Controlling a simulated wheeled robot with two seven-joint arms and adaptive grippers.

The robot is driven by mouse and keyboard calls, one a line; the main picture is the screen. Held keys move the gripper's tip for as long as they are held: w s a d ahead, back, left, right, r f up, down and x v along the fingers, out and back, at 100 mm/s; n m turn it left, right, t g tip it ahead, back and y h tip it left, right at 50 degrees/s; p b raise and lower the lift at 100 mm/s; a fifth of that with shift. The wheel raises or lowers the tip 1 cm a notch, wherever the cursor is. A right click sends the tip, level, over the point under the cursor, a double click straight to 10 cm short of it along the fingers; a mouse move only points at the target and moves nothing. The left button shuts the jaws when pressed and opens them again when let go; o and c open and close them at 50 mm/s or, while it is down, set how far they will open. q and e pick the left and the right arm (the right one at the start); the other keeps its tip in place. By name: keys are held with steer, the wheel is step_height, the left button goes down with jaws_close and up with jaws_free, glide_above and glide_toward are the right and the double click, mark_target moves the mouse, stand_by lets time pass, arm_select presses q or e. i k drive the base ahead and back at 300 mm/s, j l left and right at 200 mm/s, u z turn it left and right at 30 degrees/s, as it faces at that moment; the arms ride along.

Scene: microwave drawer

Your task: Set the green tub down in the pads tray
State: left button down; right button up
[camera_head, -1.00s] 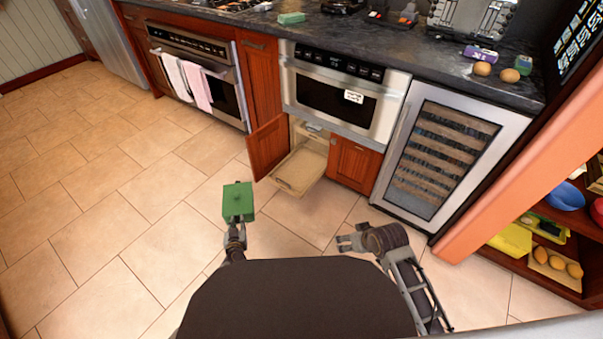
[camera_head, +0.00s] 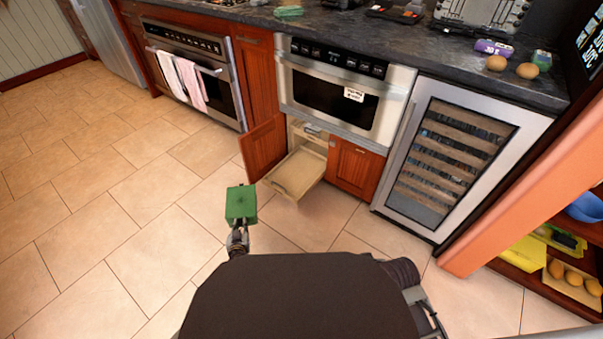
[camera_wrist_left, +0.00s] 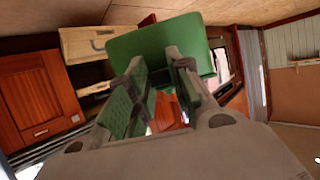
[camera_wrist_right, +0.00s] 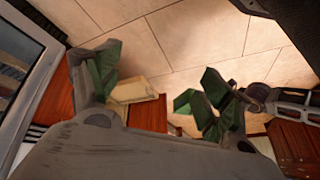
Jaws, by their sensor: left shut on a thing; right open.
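The green tub (camera_head: 241,203) is held in my left gripper (camera_head: 238,234), above the floor and in front of the open cabinet. In the left wrist view the tub (camera_wrist_left: 160,42) sits between both fingers. The pads tray (camera_head: 297,172) appears to be the pale pull-out tray under the microwave, drawn out from the cabinet. The tub is left of it and nearer me, apart from it. The tray also shows in the left wrist view (camera_wrist_left: 92,44). My right gripper (camera_wrist_right: 155,92) is open and empty in its wrist view; my body hides it in the head view.
The open red cabinet door (camera_head: 263,147) stands on the tray's left side. A closed red door (camera_head: 354,169) and a wine cooler (camera_head: 450,155) are to the right. An orange-sided shelf (camera_head: 525,190) stands at the far right. The tiled floor at left is clear.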

mark_target(293, 178)
steer(key=i+l, duration=1)
steer(key=l, duration=0.15)
